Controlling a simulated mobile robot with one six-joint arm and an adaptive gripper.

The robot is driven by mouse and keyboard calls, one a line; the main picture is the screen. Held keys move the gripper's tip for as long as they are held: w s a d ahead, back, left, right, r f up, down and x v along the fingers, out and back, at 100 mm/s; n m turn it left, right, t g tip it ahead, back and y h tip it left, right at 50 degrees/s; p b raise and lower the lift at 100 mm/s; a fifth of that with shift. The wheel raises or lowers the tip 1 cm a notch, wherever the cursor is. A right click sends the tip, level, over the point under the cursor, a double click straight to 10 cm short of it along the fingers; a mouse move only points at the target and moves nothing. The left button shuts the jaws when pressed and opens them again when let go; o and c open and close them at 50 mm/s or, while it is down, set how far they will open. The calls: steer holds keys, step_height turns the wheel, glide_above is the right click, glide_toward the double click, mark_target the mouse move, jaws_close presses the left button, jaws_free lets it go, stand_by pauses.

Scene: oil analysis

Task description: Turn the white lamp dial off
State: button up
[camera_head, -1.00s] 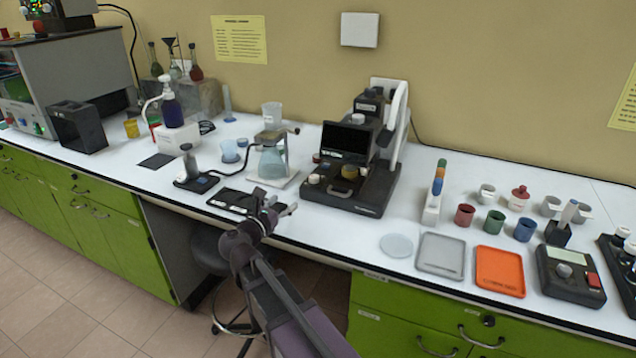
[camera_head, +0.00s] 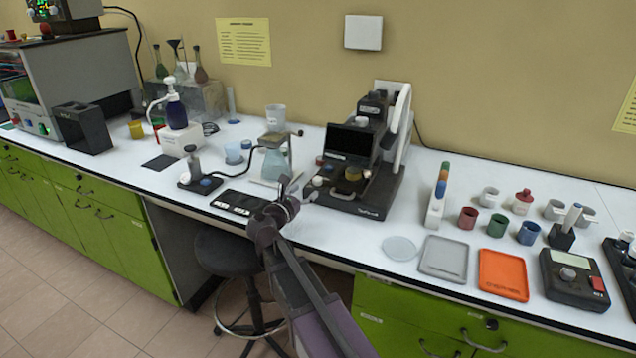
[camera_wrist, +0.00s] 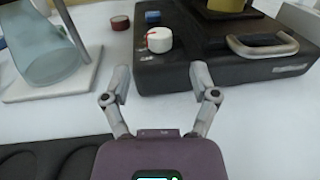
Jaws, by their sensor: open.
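The white dial (camera_wrist: 159,40) with a red mark sits on the front left of the dark instrument base (camera_wrist: 225,65) in the wrist view. It also shows as a small white knob (camera_head: 317,181) in the head view. A red knob (camera_wrist: 120,22) and a blue knob (camera_wrist: 152,17) lie behind it. My gripper (camera_wrist: 160,80) is open and empty, with its two fingers apart and the dial beyond the fingertips. In the head view my gripper (camera_head: 303,190) is at the instrument's front left corner. The dial's red mark is on its left side.
A glass flask on a white stand (camera_wrist: 80,75) is close left of my gripper. A black tray (camera_head: 238,203) lies at the bench's front edge. A metal handle (camera_wrist: 262,48) sticks out at the instrument's front right. Bare white bench lies before the instrument.

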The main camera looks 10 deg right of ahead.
mark_target(315, 183)
steer(key=x, duration=0.6)
steer(key=shift+w+d, duration=0.15)
steer(key=shift+w, duration=0.05)
jaws_close()
